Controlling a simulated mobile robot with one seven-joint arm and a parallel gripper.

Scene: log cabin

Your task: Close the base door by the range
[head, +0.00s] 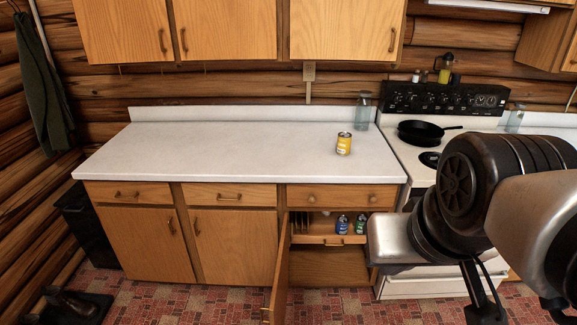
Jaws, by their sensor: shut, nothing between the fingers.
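The base door (279,280) by the range stands open. It is hinged at the left of its cabinet opening and swings out toward me, seen nearly edge-on. Its handle (267,315) is low near the bottom edge of the picture. The cabinet (325,266) behind it is open, with a pull-out shelf (318,239) inside holding small blue and green cans (343,223). My dark and silver arm reaches in from the right, in front of the range (424,285) and close to the cabinet's right side.
A drawer (340,196) above the opening is shut, as are the two base doors to the left. A black pan (424,131) sits on the range.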

